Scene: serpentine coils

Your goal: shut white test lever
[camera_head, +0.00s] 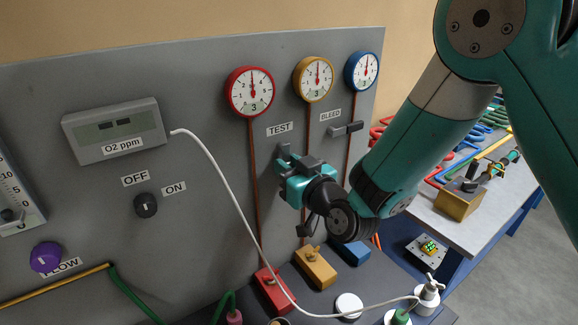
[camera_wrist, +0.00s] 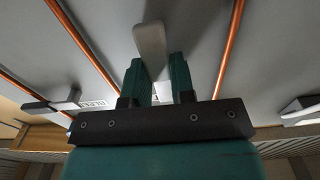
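The white test lever shows in the wrist view as a pale, rounded bar (camera_wrist: 150,42) on the grey panel. Its near end reaches down to the gap between my fingertips. My gripper (camera_wrist: 158,64) is open, with one teal finger on each side of that gap; I cannot tell whether either touches the lever. In the head view my gripper (camera_head: 288,174) is at the panel just below the TEST label (camera_head: 279,129). Only a small grey part of the lever mount (camera_head: 284,150) shows there; my gripper hides the rest.
The grey bleed lever (camera_head: 346,129) sticks out sideways to the right, under its BLEED label. Copper pipes (camera_head: 252,180) run down the panel from the round gauges. A white cable (camera_head: 215,165) hangs from the O2 meter (camera_head: 115,131). Coloured blocks (camera_head: 315,267) stand below.

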